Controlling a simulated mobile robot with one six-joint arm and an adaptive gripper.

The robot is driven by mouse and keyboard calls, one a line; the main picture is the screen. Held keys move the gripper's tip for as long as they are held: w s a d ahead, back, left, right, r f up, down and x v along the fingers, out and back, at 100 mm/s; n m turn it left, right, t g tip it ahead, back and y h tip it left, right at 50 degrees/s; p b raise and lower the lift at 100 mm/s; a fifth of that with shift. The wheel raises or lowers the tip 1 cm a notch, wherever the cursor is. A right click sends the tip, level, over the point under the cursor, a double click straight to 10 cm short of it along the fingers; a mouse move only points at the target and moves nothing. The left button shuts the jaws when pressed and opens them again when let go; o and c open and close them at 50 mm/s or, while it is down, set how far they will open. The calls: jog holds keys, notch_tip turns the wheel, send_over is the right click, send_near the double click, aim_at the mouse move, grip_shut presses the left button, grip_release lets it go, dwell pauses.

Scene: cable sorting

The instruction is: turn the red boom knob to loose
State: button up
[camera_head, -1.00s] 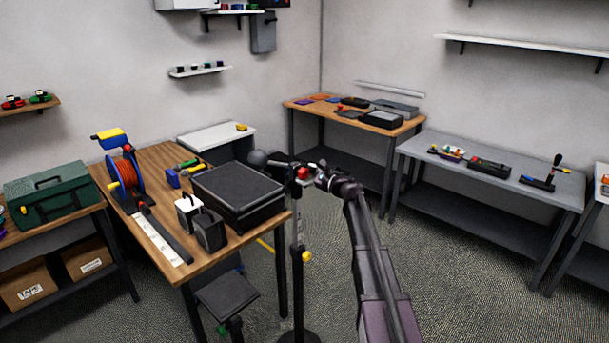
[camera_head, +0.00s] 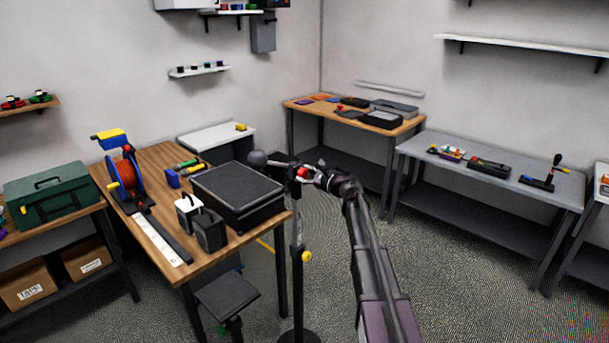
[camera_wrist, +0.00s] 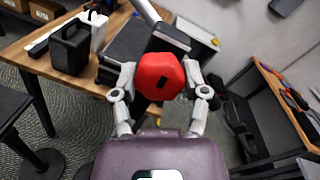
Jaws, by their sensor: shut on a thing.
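The red boom knob (camera_wrist: 160,78) is a faceted red knob with a small dark mark on its face, in the middle of the wrist view. In the head view the knob (camera_head: 303,172) shows as a small red spot at the top of a dark upright stand (camera_head: 297,230). My gripper (camera_wrist: 160,82) is shut on the knob, one finger on each side of it. In the head view my gripper (camera_head: 312,174) reaches the knob from the right. A yellow knob (camera_head: 306,256) sits lower on the stand. The head view is too small to show the knob's turn.
A wooden table (camera_head: 158,160) left of the stand carries a black case (camera_head: 238,190), a cable reel (camera_head: 122,170) and small black and white boxes. A black stool (camera_head: 226,295) stands below. Open floor lies right of my arm, before the grey bench (camera_head: 500,180).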

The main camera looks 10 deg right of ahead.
jog(key=shift+n, duration=0.3)
jog(key=n+p, duration=0.1)
jog(key=n, duration=0.3)
jog(key=shift+r, duration=0.1)
jog(key=n+h, duration=0.1)
jog(key=n, duration=0.3)
jog(key=shift+p, duration=0.3)
jog(key=n, duration=0.4)
jog(key=shift+n+h, duration=0.6)
jog(key=shift+n, duration=1.4)
jog(key=o, duration=1.1)
jog(key=shift+a, duration=0.1)
jog(key=shift+o, duration=0.2)
jog(key=shift+m, duration=0.3)
